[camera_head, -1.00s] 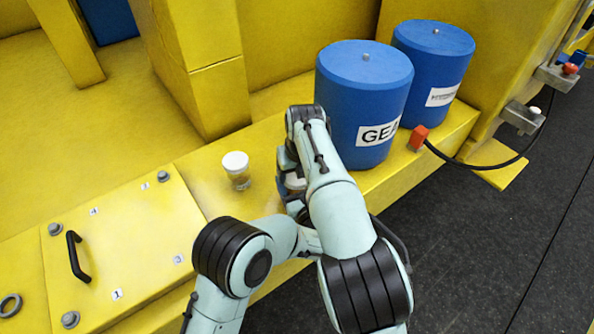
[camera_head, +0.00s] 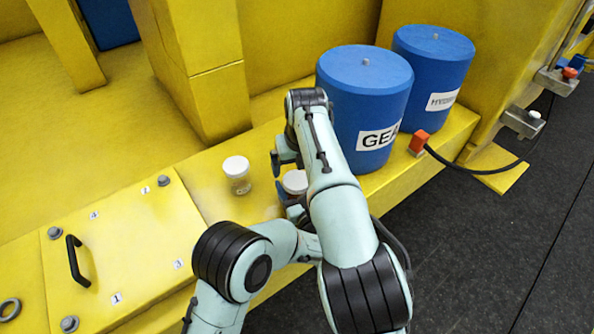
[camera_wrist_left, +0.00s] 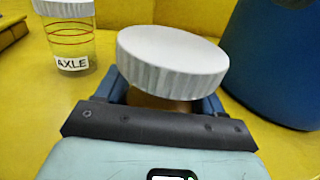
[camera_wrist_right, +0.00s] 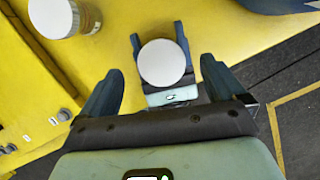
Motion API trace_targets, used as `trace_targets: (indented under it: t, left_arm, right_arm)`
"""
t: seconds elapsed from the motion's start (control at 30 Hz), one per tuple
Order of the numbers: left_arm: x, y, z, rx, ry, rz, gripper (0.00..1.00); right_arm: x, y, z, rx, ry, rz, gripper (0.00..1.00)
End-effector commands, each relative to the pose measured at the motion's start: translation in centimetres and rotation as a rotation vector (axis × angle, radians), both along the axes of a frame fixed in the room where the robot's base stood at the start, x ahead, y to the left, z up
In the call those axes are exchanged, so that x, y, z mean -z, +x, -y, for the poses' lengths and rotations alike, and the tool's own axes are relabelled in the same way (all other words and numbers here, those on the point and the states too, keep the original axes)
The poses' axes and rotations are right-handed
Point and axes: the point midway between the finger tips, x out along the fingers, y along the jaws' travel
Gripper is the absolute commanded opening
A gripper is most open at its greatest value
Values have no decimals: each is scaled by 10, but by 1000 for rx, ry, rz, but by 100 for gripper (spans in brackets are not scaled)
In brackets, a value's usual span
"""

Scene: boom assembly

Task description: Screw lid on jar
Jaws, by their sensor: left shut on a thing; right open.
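A jar with amber contents (camera_wrist_left: 160,103) is held between the jaws of my left gripper (camera_wrist_left: 164,95). A white ribbed lid (camera_wrist_left: 172,62) sits on its top and looks tilted in the left wrist view. The lid also shows in the head view (camera_head: 295,181) and, from above, in the right wrist view (camera_wrist_right: 161,62). My right gripper (camera_wrist_right: 160,70) is open above the lid, its fingers apart on either side and not touching it. In the head view my right arm partly hides the jar and left gripper.
A second jar (camera_head: 240,183), white-lidded and labelled AXLE, stands to the left on the yellow ledge (camera_head: 215,200). Two blue canisters (camera_head: 365,95) (camera_head: 445,65) stand close on the right. A panel with a black handle (camera_head: 76,262) lies left.

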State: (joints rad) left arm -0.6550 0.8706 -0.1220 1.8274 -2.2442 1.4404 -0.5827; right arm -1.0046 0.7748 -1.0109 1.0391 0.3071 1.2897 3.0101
Motion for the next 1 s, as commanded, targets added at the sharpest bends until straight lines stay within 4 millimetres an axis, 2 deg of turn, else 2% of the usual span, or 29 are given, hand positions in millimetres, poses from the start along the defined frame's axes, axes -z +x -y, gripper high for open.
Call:
trace_targets:
  t: [0.57, 0.77, 1.0]
  left_arm:
    - [0, 0, 0, 1, -1, 1, 0]
    - [0, 0, 0, 1, -1, 0, 0]
    - [0, 0, 0, 0, -1, 1, 0]
  right_arm:
    - [-4, -1, 1, 0, 0, 0, 100]
    - [-32, -7, 2, -1, 1, 5, 100]
    - [-84, -21, 7, 1, -2, 5, 100]
